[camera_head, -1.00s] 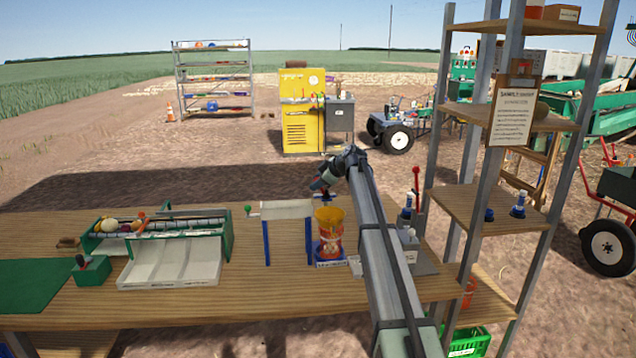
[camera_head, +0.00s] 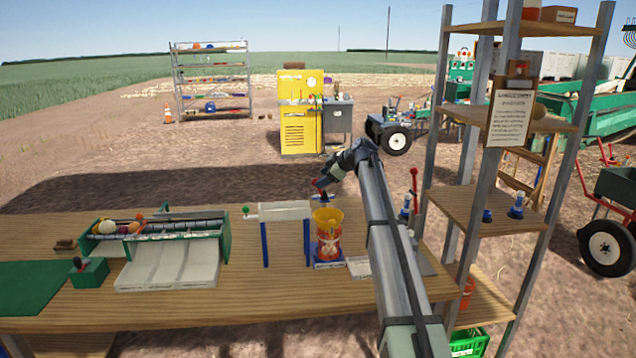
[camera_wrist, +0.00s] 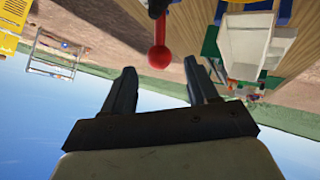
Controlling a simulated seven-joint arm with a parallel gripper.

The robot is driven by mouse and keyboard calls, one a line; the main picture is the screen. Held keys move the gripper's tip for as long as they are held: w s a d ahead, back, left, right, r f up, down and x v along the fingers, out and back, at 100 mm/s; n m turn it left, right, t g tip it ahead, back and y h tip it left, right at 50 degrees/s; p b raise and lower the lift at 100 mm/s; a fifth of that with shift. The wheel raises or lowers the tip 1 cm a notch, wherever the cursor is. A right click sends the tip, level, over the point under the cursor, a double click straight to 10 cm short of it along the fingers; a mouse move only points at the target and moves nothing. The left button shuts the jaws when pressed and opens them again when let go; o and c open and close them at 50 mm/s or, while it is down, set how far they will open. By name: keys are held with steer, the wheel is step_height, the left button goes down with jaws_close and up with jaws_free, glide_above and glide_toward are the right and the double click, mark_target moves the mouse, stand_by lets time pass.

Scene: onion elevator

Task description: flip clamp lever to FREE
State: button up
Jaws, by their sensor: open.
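A lever with a red ball knob (camera_wrist: 158,56) and a short red stem shows in the wrist view, its dark base cut off at the top edge. The knob appears between and beyond the fingers, with no contact visible. My gripper (camera_wrist: 158,82) is open and empty. In the head view my gripper (camera_head: 322,187) is small and dark, just above the yellow-orange container (camera_head: 328,236); a red spot shows beside it. Another tall red-knobbed lever (camera_head: 414,181) stands right of my arm, its base partly hidden. I cannot tell which is the clamp lever, and no FREE marking is readable.
A raised white plate (camera_head: 283,211) on blue legs with a green knob stands left of the container. A green-framed sorter with a white tray (camera_head: 168,266) is further left. A metal shelf post (camera_head: 467,150) rises on the right.

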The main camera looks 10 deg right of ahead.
steer(key=v, duration=0.8)
steer(key=shift+r, duration=0.1)
